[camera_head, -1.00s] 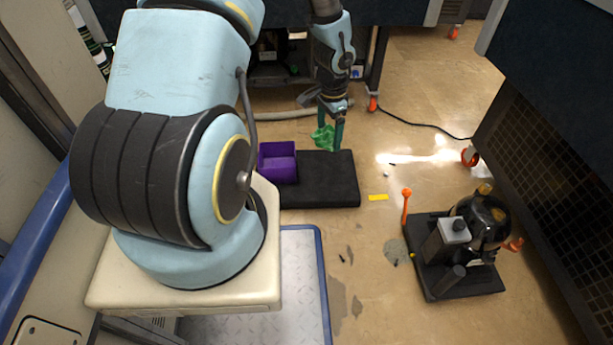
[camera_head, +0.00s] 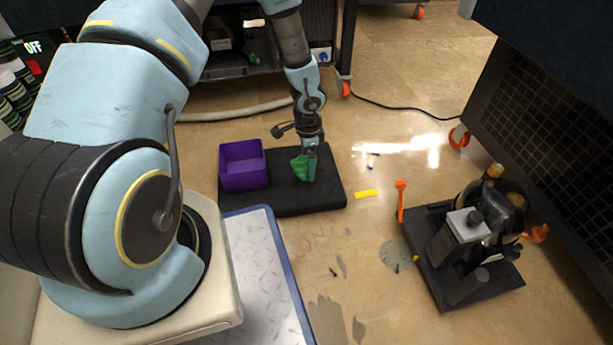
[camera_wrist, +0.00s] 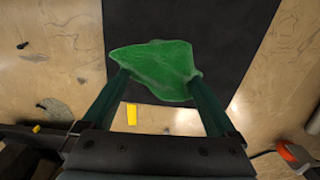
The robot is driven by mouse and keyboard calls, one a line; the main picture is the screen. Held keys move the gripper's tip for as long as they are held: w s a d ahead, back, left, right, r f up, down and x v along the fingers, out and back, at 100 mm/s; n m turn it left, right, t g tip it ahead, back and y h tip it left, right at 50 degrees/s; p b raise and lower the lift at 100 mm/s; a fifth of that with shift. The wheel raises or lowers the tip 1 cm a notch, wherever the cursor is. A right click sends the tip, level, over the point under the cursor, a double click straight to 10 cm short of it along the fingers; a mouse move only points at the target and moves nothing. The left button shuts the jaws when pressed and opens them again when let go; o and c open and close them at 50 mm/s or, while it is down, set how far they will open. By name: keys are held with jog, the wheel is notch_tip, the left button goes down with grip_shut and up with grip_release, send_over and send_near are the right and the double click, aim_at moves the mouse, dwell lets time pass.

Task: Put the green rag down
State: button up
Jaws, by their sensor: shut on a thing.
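The green rag (camera_head: 299,166) is held between the fingertips of my gripper (camera_head: 308,166), over the black mat (camera_head: 275,200) and to the right of the purple bin. In the wrist view the rag (camera_wrist: 155,68) spreads between the two green fingers of my gripper (camera_wrist: 160,85), with the dark mat (camera_wrist: 225,30) behind it. My gripper is shut on the rag. I cannot tell whether the rag's lower edge touches the mat.
The purple bin (camera_head: 243,166) stands on the left part of the mat. A vacuum pump (camera_head: 470,240) on a dark base sits at the right, with an orange-handled part (camera_head: 400,199) beside it. A yellow strip (camera_head: 366,194) lies on the floor by the mat. The mat's front right is clear.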

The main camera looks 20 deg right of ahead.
jog(key=shift+f+b, duration=1.15)
jog(key=shift+f, duration=1.1)
jog(key=shift+f, duration=0.15)
jog(key=o, duration=0.8)
jog(key=shift+o, duration=0.2)
